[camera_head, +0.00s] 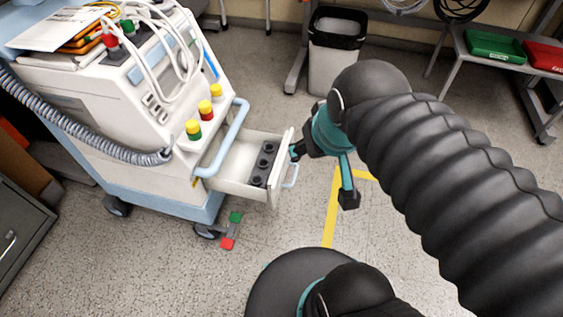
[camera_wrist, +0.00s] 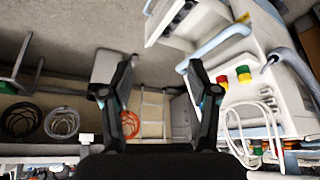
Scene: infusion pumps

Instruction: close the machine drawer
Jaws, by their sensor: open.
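The white machine (camera_head: 120,95) stands at the left on wheels. Its drawer (camera_head: 237,160) is pulled out toward the right, with a dark insert of round wells inside near the front. A light-blue handle (camera_head: 290,176) is on the drawer front. My gripper (camera_head: 322,175) is open and empty just right of the drawer front. One finger is at the front's upper edge near the handle; I cannot tell if it touches. The other finger hangs out to the right. In the wrist view the fingers are spread apart, and the drawer (camera_wrist: 172,20) shows at the top.
A waste bin (camera_head: 333,65) stands behind. A table with a green tray (camera_head: 494,46) and a red tray (camera_head: 545,57) is at the upper right. A grey cabinet (camera_head: 20,225) is at the lower left. The floor right of the drawer has yellow tape (camera_head: 332,215) and is otherwise clear.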

